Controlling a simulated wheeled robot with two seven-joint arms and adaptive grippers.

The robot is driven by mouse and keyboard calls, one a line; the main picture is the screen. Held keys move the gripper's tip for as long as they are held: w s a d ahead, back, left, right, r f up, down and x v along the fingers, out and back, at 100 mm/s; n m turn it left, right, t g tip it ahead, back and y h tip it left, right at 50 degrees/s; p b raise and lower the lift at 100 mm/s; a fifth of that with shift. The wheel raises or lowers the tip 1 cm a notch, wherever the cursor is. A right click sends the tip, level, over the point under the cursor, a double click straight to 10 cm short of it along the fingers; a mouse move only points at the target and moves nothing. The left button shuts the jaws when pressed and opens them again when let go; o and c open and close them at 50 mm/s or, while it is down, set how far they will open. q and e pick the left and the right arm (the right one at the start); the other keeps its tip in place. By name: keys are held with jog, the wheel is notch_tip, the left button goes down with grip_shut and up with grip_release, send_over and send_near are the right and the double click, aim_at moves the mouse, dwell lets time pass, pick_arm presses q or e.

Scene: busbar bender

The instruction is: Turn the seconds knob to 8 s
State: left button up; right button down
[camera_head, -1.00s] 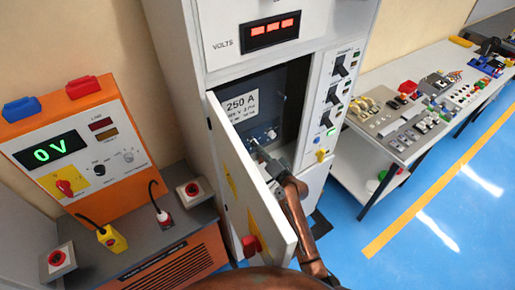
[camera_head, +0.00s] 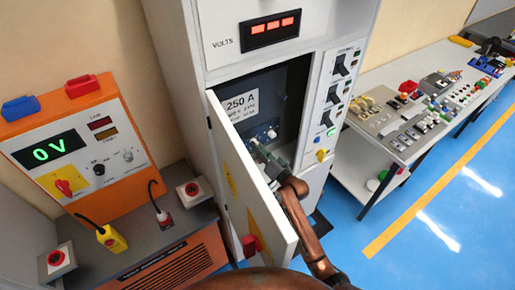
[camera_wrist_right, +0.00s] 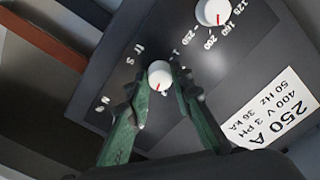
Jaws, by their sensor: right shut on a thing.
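A white round knob (camera_wrist_right: 160,74) with a red pointer line sits on the dark panel in the right wrist view. Small marks surround it, one of them an "s"; most are too blurred to read. Its pointer points down in that view. My right gripper (camera_wrist_right: 157,92) has its green fingers on either side of this knob and is shut on it. In the head view my right gripper (camera_head: 259,154) reaches into the open cabinet, and the held knob is hidden. A second knob (camera_wrist_right: 213,12), marked 125 to 250, is beside it. My left gripper is not in view.
The open cabinet door (camera_head: 245,185) stands close to the left of my right arm. A column of switches (camera_head: 333,95) is on the cabinet's right front. An orange power unit (camera_head: 85,150) stands at left, a bench with parts (camera_head: 410,120) at right.

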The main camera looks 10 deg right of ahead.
jog(key=n, duration=0.5)
jog(key=shift+f, duration=0.1)
dwell(0.5)
jog(key=c, duration=1.7)
grip_release()
jog(key=shift+s+d, duration=0.1)
jog(key=v, duration=1.1)
jog(key=shift+s+d, duration=0.1)
jog(key=shift+s, duration=0.3)
